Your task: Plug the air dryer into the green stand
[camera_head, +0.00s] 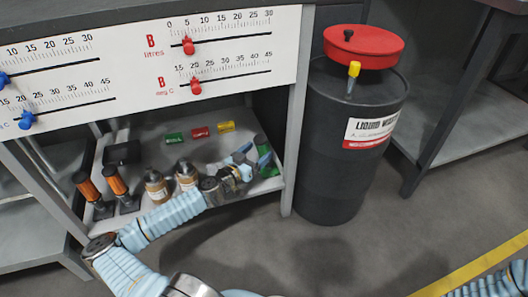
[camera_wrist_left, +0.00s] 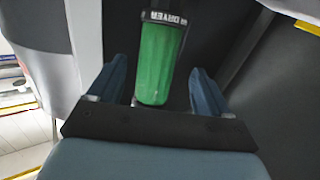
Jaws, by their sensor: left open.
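The air dryer (camera_head: 264,154) is a green cylinder with a dark band reading "DRYER", at the right end of the shelf under the panel. My left gripper (camera_head: 249,158) reaches it from the left. In the left wrist view the dryer (camera_wrist_left: 160,62) lies between the two blue fingers of the open gripper (camera_wrist_left: 157,78), with gaps on both sides. A small green block (camera_head: 174,138), which looks like the green stand, sits at the back of the shelf beside a red one (camera_head: 200,132) and a yellow one (camera_head: 226,126). My right gripper is out of view.
Two brown bottles (camera_head: 157,187) and two orange-and-black items (camera_head: 117,183) stand on the shelf (camera_head: 222,147), left of my left wrist. A white slider panel (camera_head: 225,55) overhangs it. A black drum (camera_head: 335,165) with a red funnel (camera_head: 363,46) stands right of the shelf post.

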